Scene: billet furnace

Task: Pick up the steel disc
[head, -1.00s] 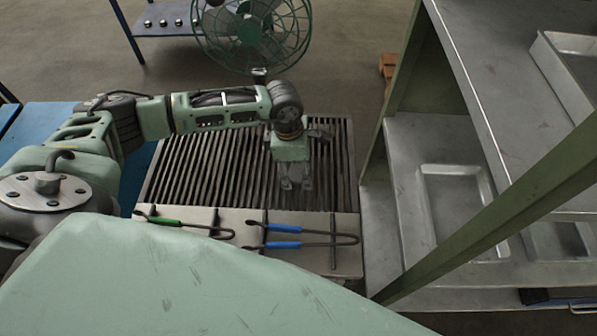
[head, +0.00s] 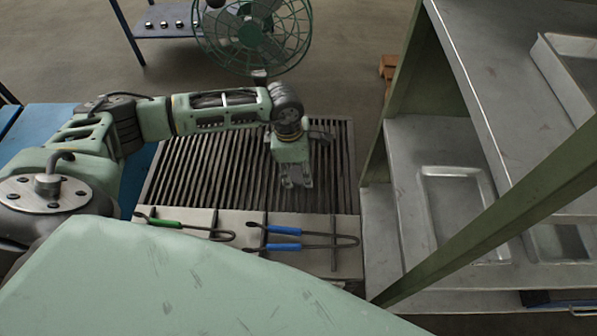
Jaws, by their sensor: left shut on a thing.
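My left gripper (head: 297,183) points down over the dark slatted grate (head: 200,177), near the grate's front edge. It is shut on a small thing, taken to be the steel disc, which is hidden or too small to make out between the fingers. No other steel disc can be made out on the grate. My right gripper is not in view.
Green-handled tongs (head: 164,223) and blue-handled tongs (head: 284,231) lie on the pale ledge in front of the grate. A metal rack (head: 430,245) with trays (head: 459,213) stands at the right. A green fan (head: 250,32) stands behind.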

